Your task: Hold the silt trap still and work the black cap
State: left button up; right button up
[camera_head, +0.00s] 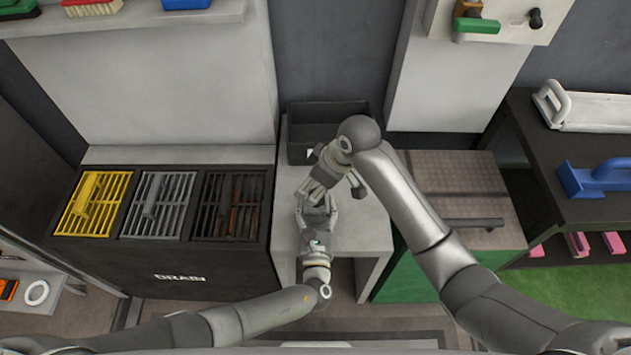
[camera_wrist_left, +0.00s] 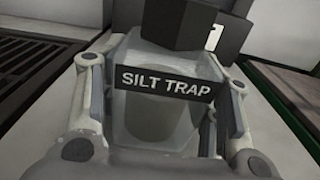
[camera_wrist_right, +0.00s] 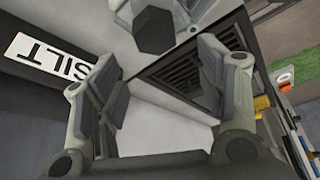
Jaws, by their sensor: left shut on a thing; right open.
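The silt trap (camera_wrist_left: 150,120) is a pale, translucent tub with a black "SILT TRAP" label, seen in the left wrist view. Its black cap (camera_wrist_left: 185,25) stands on top, cut off by the upper edge of that view. My left gripper (camera_head: 317,208) is shut on the trap, one finger on each side. The cap also shows in the right wrist view (camera_wrist_right: 153,32), with a six-sided face. My right gripper (camera_head: 308,192) is open and empty; the cap lies beyond its fingertips, apart from them. In the head view the grippers mostly hide trap and cap.
The grippers are above a pale bench (camera_head: 365,235). A dark bin (camera_head: 300,155) stands at its back; a white "SILT" sign (camera_wrist_right: 48,60) shows in the right wrist view. Left is a drain cabinet (camera_head: 180,280) with grates; right is a green-sided chest (camera_head: 450,265). The bench's right front is clear.

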jog(key=shift+f, duration=0.15)
jog(key=shift+f, duration=1.9)
jog(key=c, duration=1.3)
jog(key=n, duration=0.2)
jog(key=n+g, duration=0.1)
jog(key=n, duration=0.1)
jog(key=shift+n+g+y, duration=0.3)
jog(key=shift+n+g, duration=0.3)
jog(key=shift+n, duration=0.4)
jog(key=n+g, duration=0.1)
jog(key=n, duration=0.2)
jog(key=shift+n, duration=0.3)
jog(key=shift+s+n+g, duration=0.15)
jog(key=shift+n+g, duration=0.45)
jog(key=shift+n, duration=0.6)
